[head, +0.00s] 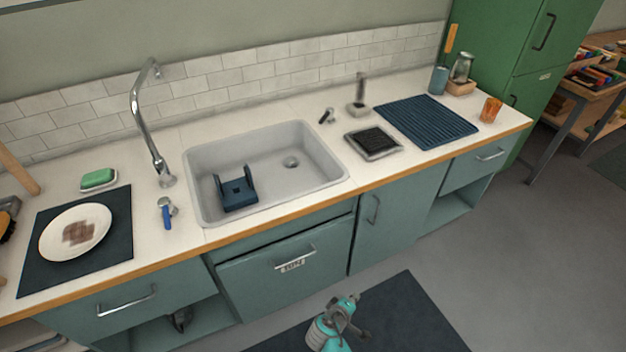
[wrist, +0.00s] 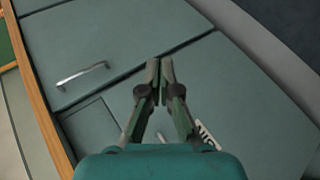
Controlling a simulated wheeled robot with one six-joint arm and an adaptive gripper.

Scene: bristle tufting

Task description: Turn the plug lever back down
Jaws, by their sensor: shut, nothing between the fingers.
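A small dark lever (head: 326,116) on a pale mount stands on the counter behind the sink's right end; it looks like the plug lever and leans up to the right. A blue-handled metal lever (head: 166,213) stands left of the sink. The grey sink (head: 325,178) has a round drain (head: 291,162) in its floor; whether it is plugged is too small to tell. My gripper (wrist: 160,72) is shut and empty in front of the cabinet fronts, well away from both levers. In the head view my teal arm is low, over the floor mat.
A dark blue holder (head: 238,192) sits in the sink. A tall faucet (head: 147,125) rises behind it at left. A sponge dish (head: 373,145) and blue drying mat (head: 425,121) lie to the right. A plate (head: 75,232) lies at left. Cabinet handles (head: 296,257) stick out.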

